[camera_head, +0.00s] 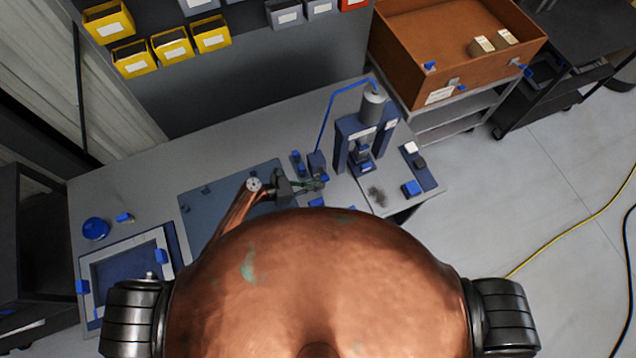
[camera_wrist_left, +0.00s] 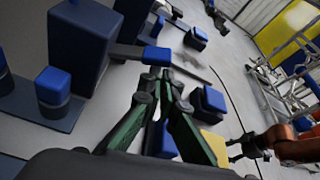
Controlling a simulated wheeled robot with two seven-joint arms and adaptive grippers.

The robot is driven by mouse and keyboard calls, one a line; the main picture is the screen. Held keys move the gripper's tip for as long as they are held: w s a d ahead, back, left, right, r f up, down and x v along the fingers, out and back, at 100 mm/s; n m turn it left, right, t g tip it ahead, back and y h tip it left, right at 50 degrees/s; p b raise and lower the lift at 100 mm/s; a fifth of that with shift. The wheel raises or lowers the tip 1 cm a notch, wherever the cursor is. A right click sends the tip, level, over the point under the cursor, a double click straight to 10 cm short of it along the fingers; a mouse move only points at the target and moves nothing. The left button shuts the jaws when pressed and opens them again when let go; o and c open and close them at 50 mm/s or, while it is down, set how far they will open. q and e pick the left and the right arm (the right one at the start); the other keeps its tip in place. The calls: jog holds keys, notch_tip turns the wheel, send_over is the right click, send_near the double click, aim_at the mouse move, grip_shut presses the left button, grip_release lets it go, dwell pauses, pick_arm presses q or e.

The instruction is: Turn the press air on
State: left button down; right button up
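The press (camera_head: 352,140) stands on the bench, a dark blue frame with a grey cylinder on top. A blue air hose (camera_head: 331,103) runs from the cylinder to a small dark blue valve block (camera_head: 317,164) left of the press. In the left wrist view, a dark block (camera_wrist_left: 82,40) has an arm with a bright blue end (camera_wrist_left: 156,56); this looks like the valve and its lever. My left gripper (camera_head: 320,185) is just in front of the block. Its green fingers (camera_wrist_left: 162,82) meet near their tips, empty, close below the blue end; contact is unclear. My right gripper (camera_wrist_left: 236,149) looks open, away from the bench parts.
Blue-capped posts (camera_head: 297,160) stand left of the valve block. A framed tray (camera_head: 128,262) is at the bench's left. An orange-brown crate (camera_head: 420,60) stands behind on a cart.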

pick_arm(q)
jog(key=shift+w+d+r, duration=0.1)
jog(key=shift+w+r, duration=0.2)
jog(key=shift+r, duration=0.15)
jog(key=shift+a+r, duration=0.15)
jog(key=shift+a, duration=0.05)
jog(key=p+v, duration=0.1)
jog(key=v, duration=0.2)
jog(key=p+v, duration=0.1)
jog(key=v, duration=0.2)
jog(key=f+p+v, duration=0.1)
jog(key=v, duration=0.2)
jog(key=shift+s+a, duration=0.25)
jog(key=shift+a, duration=0.25)
